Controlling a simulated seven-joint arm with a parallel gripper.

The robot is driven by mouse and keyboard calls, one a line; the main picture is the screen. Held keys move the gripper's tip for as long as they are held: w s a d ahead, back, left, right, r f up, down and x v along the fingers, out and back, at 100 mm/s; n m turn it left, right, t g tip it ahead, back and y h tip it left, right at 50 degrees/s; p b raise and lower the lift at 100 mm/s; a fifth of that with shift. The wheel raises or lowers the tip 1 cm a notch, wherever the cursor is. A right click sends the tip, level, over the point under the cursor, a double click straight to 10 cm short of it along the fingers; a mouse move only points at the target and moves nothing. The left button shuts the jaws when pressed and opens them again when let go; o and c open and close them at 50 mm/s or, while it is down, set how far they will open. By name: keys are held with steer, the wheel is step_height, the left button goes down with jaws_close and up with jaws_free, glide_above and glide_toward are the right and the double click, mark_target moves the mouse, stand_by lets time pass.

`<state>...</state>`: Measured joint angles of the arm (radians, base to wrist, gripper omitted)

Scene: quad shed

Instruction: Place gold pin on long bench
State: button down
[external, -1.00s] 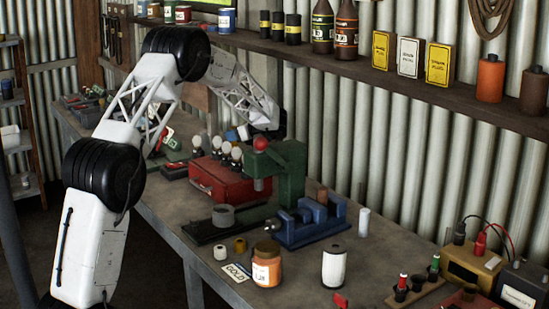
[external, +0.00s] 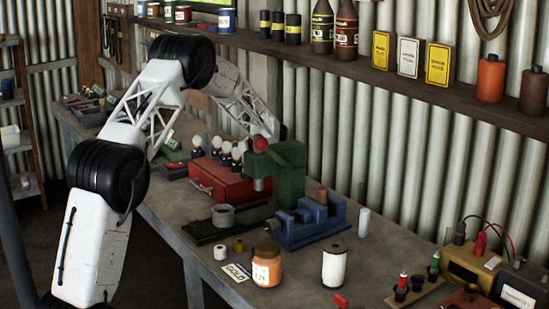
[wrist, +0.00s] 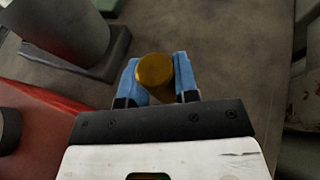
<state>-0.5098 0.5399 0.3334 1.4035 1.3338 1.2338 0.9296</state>
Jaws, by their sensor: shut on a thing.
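The gold pin (wrist: 154,70) is a short gold cylinder, seen end-on in the wrist view. My gripper (wrist: 156,64) is shut on it, with one blue finger on each side. A grey-brown surface lies below it; the gap to that surface cannot be judged. In the external view the long bench (external: 300,272) runs along the corrugated wall, and a card reading GOLD (external: 236,272) lies near its front edge. My gripper and the pin are hidden there behind the red toolbox and green press.
The red toolbox (external: 222,180) with white bulbs, the green press (external: 283,170) and a blue vise (external: 310,222) crowd the middle. An orange jar (external: 267,268) stands right beside the GOLD card. In the wrist view, a grey cylinder (wrist: 62,28) stands at upper left.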

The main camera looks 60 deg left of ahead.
steer(key=shift+f, duration=0.15)
steer(key=c, duration=0.9)
jaws_free()
steer(key=shift+o, duration=0.2)
steer(key=shift+d, duration=0.15)
steer(key=shift+v, duration=3.65)
